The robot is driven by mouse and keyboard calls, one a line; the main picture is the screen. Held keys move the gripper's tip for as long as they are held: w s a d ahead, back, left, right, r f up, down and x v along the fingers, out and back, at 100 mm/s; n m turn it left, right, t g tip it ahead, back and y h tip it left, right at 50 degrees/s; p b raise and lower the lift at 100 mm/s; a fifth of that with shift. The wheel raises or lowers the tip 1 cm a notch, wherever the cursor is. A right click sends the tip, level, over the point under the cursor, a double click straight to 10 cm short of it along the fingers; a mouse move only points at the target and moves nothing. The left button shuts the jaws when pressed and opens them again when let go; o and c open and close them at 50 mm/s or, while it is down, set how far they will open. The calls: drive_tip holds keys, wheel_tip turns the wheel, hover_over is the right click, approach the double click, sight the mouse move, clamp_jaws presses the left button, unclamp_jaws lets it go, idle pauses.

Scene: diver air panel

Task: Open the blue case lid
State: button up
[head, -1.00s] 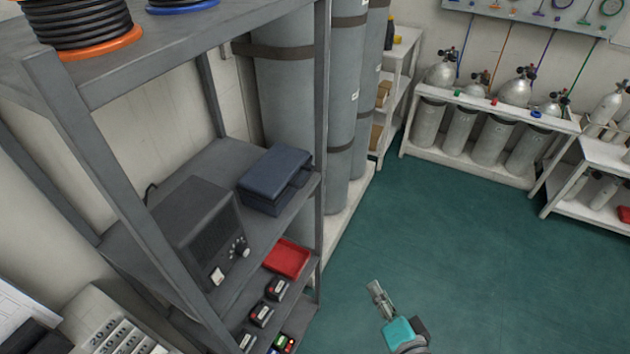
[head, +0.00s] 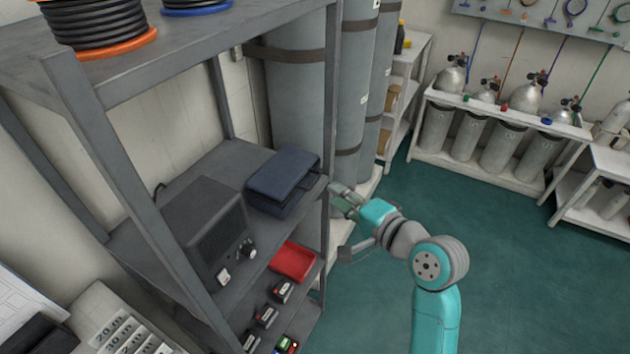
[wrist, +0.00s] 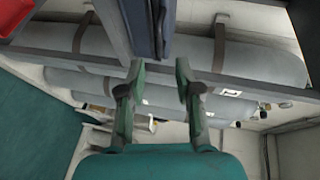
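The blue case (head: 284,178) sits on the grey shelf's middle level in the head view. Its lid looks closed or nearly so, with a dark gap along the front side. In the wrist view the case (wrist: 166,28) shows at the top centre, edge on, just ahead of the fingertips. My gripper (head: 343,196) is at the right of the case, by the shelf's front edge and post, apart from the case in the head view. In the wrist view the gripper (wrist: 160,72) has its two fingers spread, with nothing seen between them.
A dark radio-like box (head: 205,232) stands left of the case. A red tray (head: 293,262) and several small devices lie on the level below. The shelf's front post (head: 326,140) is close to my gripper. Tall grey cylinders (head: 352,90) stand behind. The green floor is open to the right.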

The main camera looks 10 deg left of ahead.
sight(315, 180)
drive_tip(key=x, duration=0.8)
drive_tip(key=shift+w+a+f, duration=0.2)
drive_tip(key=shift+w+a, duration=0.05)
clamp_jaws()
